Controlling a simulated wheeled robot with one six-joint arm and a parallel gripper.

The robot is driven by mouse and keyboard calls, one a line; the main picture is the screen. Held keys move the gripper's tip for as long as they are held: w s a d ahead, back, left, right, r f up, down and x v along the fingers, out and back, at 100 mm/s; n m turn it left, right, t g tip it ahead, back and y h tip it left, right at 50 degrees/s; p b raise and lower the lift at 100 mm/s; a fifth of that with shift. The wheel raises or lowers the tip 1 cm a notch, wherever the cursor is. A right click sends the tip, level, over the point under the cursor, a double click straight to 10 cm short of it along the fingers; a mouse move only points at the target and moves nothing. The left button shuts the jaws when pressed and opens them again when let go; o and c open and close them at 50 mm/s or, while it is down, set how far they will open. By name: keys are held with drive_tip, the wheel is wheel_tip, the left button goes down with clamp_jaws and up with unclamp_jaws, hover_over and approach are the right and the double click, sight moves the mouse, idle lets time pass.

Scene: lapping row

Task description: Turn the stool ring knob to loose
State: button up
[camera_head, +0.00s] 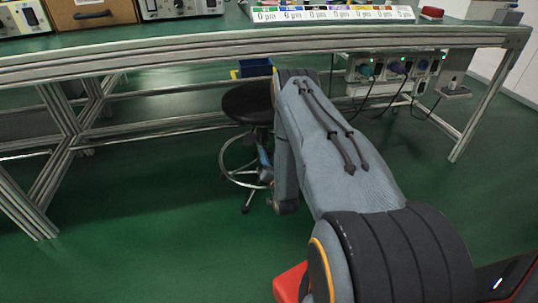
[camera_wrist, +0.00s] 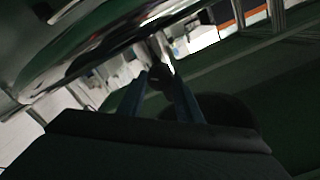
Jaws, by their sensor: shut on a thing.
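The stool (camera_head: 247,102) has a round black seat and stands under the bench, left of my arm. Its chrome foot ring (camera_head: 226,168) circles the column below the seat. My gripper (camera_head: 265,160) reaches in beside the column at ring height, partly hidden by my arm. In the wrist view, the two bluish fingers of my gripper (camera_wrist: 160,76) converge on a small dark knob (camera_wrist: 157,83). The fingers are shut on it. The knob's turn position cannot be read. In the head view the knob cannot be made out.
The metal-framed bench (camera_head: 180,57) spans above the stool, its rails close to my arm. A blue bin (camera_head: 254,68) sits behind the seat. Sockets with cables (camera_head: 395,70) hang under the bench at right. Green floor (camera_head: 150,205) is clear at left.

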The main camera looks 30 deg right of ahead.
drive_tip(key=m+p, duration=0.3)
drive_tip(key=m, duration=0.2)
drive_tip(key=shift+s+m, duration=0.1)
drive_tip(key=shift+m, duration=0.2)
drive_tip(key=m+p, duration=0.1)
drive_tip(key=m, duration=0.4)
drive_tip(key=shift+f+p, duration=0.15)
drive_tip(key=shift+p, duration=0.2)
drive_tip(key=o, duration=1)
drive_tip(key=shift+o, duration=0.2)
drive_tip(key=p+v, duration=0.2)
drive_tip(key=v, duration=0.5)
drive_tip(key=shift+s+a, duration=0.1)
drive_tip(key=shift+s, duration=0.25)
